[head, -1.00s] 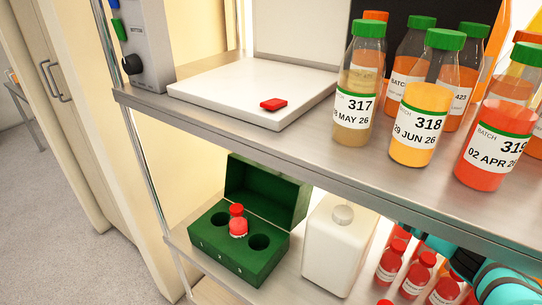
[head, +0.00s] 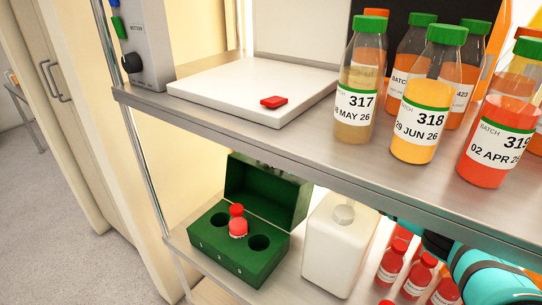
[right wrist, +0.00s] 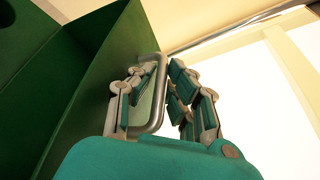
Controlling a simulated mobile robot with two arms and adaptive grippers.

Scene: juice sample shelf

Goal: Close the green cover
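The green box (head: 232,259) stands on the lower shelf with its green cover (head: 262,196) raised at the back. My right arm comes in at the lower right and runs behind the white bottle. Small grey parts, seemingly my right gripper, show just above the cover's top edge. In the right wrist view my right gripper (right wrist: 167,66) has its fingers apart, with green panels (right wrist: 97,85) close on the left. Contact with the cover cannot be told. My left gripper is not in view.
A white bottle (head: 338,248) stands right of the box, with several red-capped vials (head: 415,275) farther right. The upper shelf (head: 250,143) overhangs the back of the lower one and carries a white plate (head: 225,88) and several juice bottles (head: 418,118).

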